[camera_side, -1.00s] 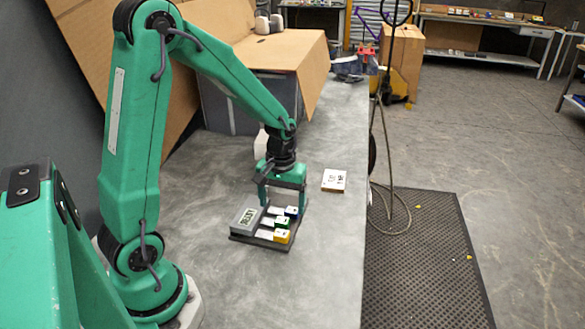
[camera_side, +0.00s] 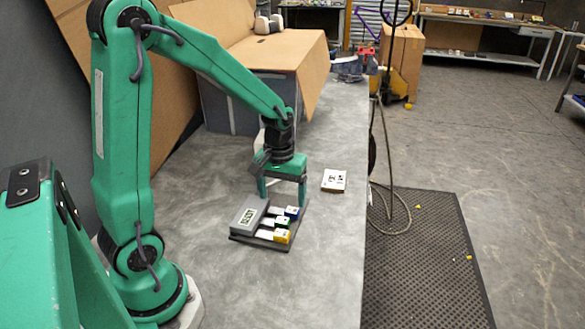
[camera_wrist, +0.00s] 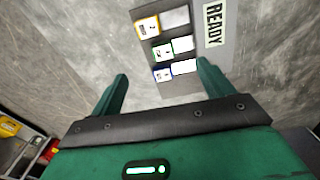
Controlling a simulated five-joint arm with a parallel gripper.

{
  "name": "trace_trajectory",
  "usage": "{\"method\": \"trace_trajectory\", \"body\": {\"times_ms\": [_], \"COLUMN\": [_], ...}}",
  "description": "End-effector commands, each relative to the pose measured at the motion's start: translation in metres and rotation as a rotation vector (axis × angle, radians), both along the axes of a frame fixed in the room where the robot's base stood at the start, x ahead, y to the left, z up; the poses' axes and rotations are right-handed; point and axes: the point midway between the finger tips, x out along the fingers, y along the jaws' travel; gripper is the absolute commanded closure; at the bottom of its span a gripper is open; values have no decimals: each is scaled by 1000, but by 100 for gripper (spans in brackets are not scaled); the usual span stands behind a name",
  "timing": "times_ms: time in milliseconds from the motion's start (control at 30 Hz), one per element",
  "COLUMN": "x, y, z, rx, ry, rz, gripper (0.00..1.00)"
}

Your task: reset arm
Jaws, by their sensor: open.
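My gripper (camera_side: 282,192) is open and empty, just behind and above a dark board in the side view. In the wrist view my gripper (camera_wrist: 162,80) shows two green fingers spread apart, with the board beyond them. The board (camera_side: 263,246) lies on the grey table. It carries a grey box with a READY label (camera_side: 249,216) and a row of three small blocks: yellow (camera_side: 282,236), green (camera_side: 283,222) and blue (camera_side: 292,212). Each block sits beside a white patch. The wrist view also shows the yellow (camera_wrist: 148,27), green (camera_wrist: 162,52) and blue (camera_wrist: 162,74) blocks.
A small white box with dark markings (camera_side: 334,181) lies on the table right of my gripper. A large cardboard-topped box (camera_side: 230,105) stands behind the arm. The table (camera_side: 325,270) is bare at its front right. A hanging cable (camera_side: 391,150) is past its right edge.

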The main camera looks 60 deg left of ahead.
Motion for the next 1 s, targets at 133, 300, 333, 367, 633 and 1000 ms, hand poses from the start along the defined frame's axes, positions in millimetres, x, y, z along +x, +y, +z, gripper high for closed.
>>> {"method": "trace_trajectory", "body": {"times_ms": [133,300,333,367,633,1000], "x": [-6,-19,-21,-24,-51,-93], "y": [-10,-24,-26,-28,-48,-70], "z": [24,53,58,63,100,135], "rx": [13,32,36,40,75,131], "ry": [-50,-113,-124,-134,-236,-373], "rz": [-65,-159,-175,-192,-341,-537], "gripper": [20,20,20,20,20,20]}}
